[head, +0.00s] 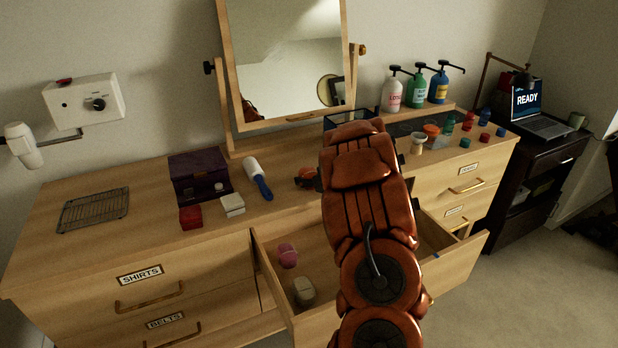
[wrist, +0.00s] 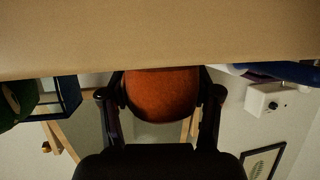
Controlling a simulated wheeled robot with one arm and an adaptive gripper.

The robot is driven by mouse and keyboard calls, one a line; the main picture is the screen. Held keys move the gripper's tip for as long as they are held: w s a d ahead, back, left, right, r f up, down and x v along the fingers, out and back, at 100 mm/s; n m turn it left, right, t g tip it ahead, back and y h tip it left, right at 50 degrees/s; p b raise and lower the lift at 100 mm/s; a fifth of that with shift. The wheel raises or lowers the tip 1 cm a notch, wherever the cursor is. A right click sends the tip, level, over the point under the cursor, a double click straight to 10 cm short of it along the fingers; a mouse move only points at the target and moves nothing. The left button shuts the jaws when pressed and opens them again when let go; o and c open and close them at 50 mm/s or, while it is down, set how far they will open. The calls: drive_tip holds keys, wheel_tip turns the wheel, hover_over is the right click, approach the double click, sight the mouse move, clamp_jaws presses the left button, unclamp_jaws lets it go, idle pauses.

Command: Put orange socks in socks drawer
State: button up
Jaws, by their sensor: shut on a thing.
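The orange socks (wrist: 160,92), a rounded bundle, are between the two fingers of my gripper (wrist: 160,105) in the wrist view. My gripper is shut on them. In the head view my arm hides most of the gripper; a bit of orange and dark (head: 308,176) shows left of the arm, above the dresser top. An open drawer (head: 277,262) in the middle of the dresser holds a pink bundle (head: 287,255) and a beige bundle (head: 304,291). My arm crosses over this drawer and hides its middle. Its label is not visible.
The dresser top (head: 130,245) carries a wire rack (head: 93,209), purple box (head: 199,175), red box (head: 190,217), blue-handled brush (head: 258,178), tilting mirror (head: 290,60), pump bottles (head: 415,88) and small cups. Closed drawers read SHIRTS (head: 140,275) and BELTS (head: 165,321). A laptop (head: 535,105) stands right.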

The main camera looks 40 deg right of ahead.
drive_tip(key=o, duration=1.1)
drive_tip(key=shift+f+b, duration=0.25)
drive_tip(key=shift+b, duration=0.5)
drive_tip(key=v, duration=0.3)
drive_tip(key=r+v, duration=0.1)
drive_tip(key=v, duration=0.2)
drive_tip(key=shift+s, duration=0.1)
drive_tip(key=shift+s+a+r, duration=0.1)
drive_tip(key=shift+s+r, duration=0.15)
drive_tip(key=shift+s, duration=0.35)
